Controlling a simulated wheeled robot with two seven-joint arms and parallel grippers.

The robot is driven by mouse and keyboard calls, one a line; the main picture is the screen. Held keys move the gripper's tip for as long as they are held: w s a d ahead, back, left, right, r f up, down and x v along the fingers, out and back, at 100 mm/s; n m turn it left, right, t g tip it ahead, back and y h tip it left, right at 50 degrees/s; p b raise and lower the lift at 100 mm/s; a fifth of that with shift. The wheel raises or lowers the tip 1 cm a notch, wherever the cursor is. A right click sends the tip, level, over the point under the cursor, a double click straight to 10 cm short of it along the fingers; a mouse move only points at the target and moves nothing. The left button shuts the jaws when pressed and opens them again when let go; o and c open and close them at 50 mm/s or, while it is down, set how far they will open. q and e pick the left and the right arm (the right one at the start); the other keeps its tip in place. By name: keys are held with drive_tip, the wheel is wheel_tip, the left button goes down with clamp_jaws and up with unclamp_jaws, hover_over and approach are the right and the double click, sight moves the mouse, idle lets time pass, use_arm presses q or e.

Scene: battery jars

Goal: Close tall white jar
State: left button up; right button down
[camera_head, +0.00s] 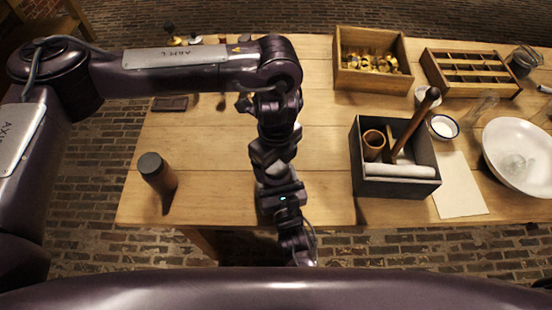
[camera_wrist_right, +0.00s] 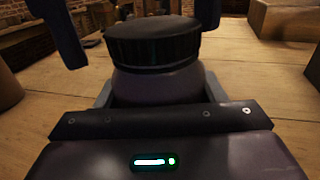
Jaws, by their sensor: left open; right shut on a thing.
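In the right wrist view, a jar (camera_wrist_right: 158,84) with a dim purplish-grey body carries a black ribbed lid (camera_wrist_right: 150,44). My right gripper (camera_wrist_right: 160,94) is shut on the jar body below the lid; its grey fingers show on both sides. Two dark fingers of my left gripper (camera_wrist_right: 138,42) stand apart on either side of the lid, open. I cannot tell whether they touch it. In the head view my left gripper (camera_head: 302,256) hangs down at the table's front edge, partly hidden. The held jar and right gripper are hidden there.
A brown jar with a dark lid (camera_head: 158,174) stands at the table's front left. A dark box (camera_head: 400,190) holds a cup and rolled cloth. A wooden bin (camera_head: 346,76), a divided tray (camera_head: 440,78) and a white bowl (camera_head: 500,168) lie around it.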

use_arm(q)
wheel_tip(320, 180, up, 12)
idle(0.4)
use_arm(e)
drive_tip(key=shift+c, duration=1.3)
unclamp_jaws()
drive_tip(key=shift+s, duration=0.1)
use_arm(q)
drive_tip(key=shift+f+b, duration=0.35)
drive_tip(key=shift+f, duration=0.05)
use_arm(e)
drive_tip(key=v, duration=0.7)
drive_tip(key=shift+s+d, duration=0.1)
drive_tip(key=shift+s, duration=0.2)
drive_tip(key=shift+f, duration=0.1)
